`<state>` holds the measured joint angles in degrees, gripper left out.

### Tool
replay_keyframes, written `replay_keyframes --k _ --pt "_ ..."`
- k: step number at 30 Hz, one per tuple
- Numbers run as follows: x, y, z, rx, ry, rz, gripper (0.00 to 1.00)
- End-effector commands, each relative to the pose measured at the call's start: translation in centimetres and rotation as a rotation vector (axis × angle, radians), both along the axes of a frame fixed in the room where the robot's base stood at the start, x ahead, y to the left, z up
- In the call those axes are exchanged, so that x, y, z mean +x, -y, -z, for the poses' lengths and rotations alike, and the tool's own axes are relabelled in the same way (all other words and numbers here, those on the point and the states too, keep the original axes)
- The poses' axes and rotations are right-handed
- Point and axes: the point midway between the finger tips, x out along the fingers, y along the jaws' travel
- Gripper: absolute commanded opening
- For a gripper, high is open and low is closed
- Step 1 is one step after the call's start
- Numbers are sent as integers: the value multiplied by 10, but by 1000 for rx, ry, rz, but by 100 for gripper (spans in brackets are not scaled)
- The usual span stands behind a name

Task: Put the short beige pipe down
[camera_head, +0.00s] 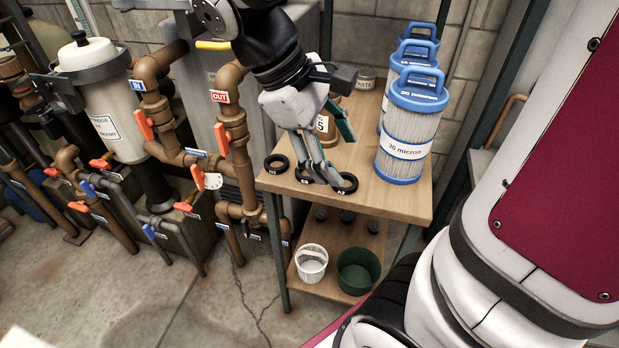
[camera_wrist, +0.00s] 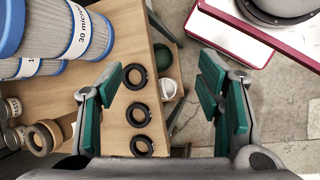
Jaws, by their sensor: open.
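A short beige-brown pipe (camera_head: 324,133) with a white label reading S stands upright on the wooden table, partly hidden behind my gripper in the head view. Its open end shows as a tan ring (camera_wrist: 42,138) at the lower left of the wrist view. My gripper (camera_head: 340,160) is open and empty, pointing down over the front part of the tabletop. In the wrist view its green-padded fingers (camera_wrist: 160,88) are spread wide with nothing between the pads. The pipe is outside the fingers, apart from them.
Several black rings (camera_head: 277,164) lie along the table's front edge (camera_head: 340,208). Blue-capped filter cartridges (camera_head: 405,135) stand at the table's right. A paste jar (camera_head: 366,79) is at the back. A white bucket (camera_head: 311,263) and a green bucket (camera_head: 357,270) sit on the lower shelf. Brown pipework (camera_head: 232,120) is left.

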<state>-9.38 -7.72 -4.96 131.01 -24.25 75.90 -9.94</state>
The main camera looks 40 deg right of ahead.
Motion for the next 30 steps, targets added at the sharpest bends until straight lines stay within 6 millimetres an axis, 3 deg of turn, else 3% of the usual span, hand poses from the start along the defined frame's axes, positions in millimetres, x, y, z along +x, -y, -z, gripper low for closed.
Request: replay_keyframes --k 6,12,18,30 --pt "-48 -30 -10 188 248 178 60" --pt "-77 -59 -12 330 435 314 60" --pt "-88 -74 -11 403 528 381 60" --pt "-90 -76 -14 414 541 390 60"
